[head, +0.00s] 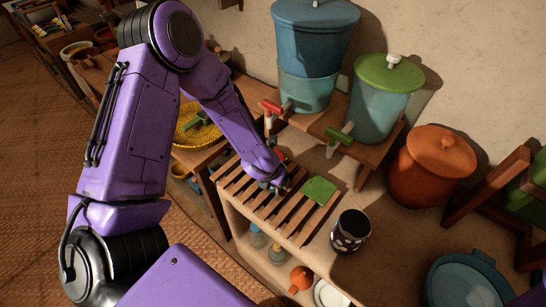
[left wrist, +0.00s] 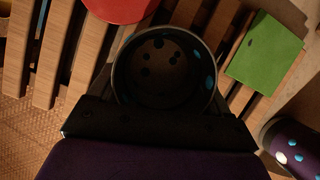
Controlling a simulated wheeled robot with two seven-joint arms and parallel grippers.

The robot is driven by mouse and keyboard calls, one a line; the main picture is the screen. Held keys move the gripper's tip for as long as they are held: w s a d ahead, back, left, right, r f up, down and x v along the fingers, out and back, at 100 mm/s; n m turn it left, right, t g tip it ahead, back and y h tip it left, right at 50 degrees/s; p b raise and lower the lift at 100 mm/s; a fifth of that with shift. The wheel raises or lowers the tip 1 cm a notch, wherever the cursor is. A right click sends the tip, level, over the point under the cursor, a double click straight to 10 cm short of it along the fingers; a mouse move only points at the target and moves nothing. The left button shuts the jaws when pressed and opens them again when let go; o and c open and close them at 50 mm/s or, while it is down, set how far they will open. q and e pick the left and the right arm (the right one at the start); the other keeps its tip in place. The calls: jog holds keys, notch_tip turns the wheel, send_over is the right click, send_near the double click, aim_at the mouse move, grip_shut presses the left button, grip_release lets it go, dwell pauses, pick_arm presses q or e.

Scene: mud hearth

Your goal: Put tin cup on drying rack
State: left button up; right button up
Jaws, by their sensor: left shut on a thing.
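My left gripper (head: 272,184) is over the slatted wooden drying rack (head: 291,222) in the head view. In the left wrist view it is shut on a dark round tin cup (left wrist: 165,72) with pale and blue spots, seen from above into its mouth. The rack slats (left wrist: 88,58) show around and beneath the cup. In the head view my gripper and arm hide most of the cup, so I cannot tell if its base touches the slats. My right gripper is not in view.
A green square (head: 319,190) lies on the rack, and a red item (left wrist: 122,8) is close by. A second dark spotted cup (head: 350,231) stands right of the rack. Blue (head: 313,50) and green-lidded (head: 380,98) dispensers stand behind. An orange pot (head: 432,168) is further right.

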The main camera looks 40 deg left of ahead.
pick_arm(q)
jog(key=shift+f, duration=0.1)
jog(key=o, duration=1)
jog(key=shift+r, duration=0.45)
jog(key=p+v, duration=0.2)
jog(key=v, duration=0.9)
jog(key=shift+s+d+r+p, duration=0.15)
jog(key=shift+s+p, duration=0.1)
jog(key=shift+p, duration=0.15)
